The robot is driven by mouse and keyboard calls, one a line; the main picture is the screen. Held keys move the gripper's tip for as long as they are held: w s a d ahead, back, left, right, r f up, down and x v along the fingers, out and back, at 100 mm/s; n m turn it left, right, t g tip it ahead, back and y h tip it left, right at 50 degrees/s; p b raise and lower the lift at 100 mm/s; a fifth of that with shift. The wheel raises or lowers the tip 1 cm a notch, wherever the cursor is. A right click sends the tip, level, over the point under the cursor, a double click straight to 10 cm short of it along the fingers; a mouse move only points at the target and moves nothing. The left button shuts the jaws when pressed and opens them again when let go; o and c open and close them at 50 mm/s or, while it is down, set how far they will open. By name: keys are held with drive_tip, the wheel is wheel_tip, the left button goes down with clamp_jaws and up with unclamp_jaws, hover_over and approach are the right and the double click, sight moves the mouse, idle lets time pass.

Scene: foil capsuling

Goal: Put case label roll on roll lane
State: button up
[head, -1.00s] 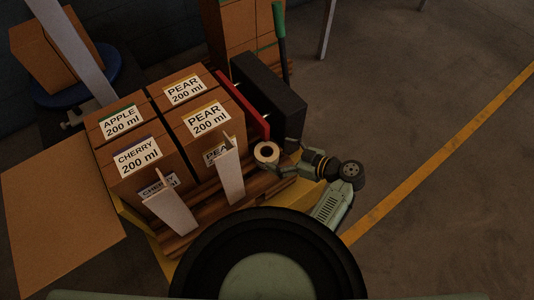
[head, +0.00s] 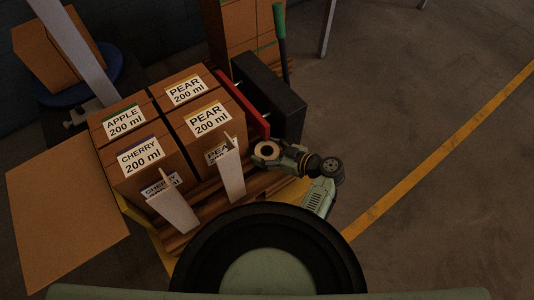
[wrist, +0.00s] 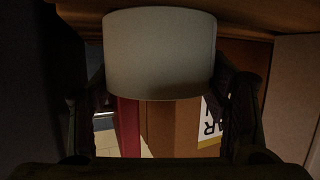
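The case label roll (head: 267,150) is a short white cylinder with a brown core, seen beside the lower end of the red panel (head: 244,105). My gripper (head: 266,156) reaches it from the right, with its fingers around the roll. In the wrist view the roll (wrist: 160,55) fills the upper middle, with a dark finger close against each side, so my gripper (wrist: 160,90) looks shut on it. I cannot make out for certain which part is the roll lane.
Labelled cartons (head: 185,90) stand on a wooden pallet (head: 262,188) left of the roll. White angled posts (head: 231,172) rise at the pallet's near side. A black box (head: 272,95) stands behind the red panel. The floor to the right is open.

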drive_tip(key=c, duration=0.9)
drive_tip(key=shift+c, duration=0.2)
drive_tip(key=shift+b, duration=0.35)
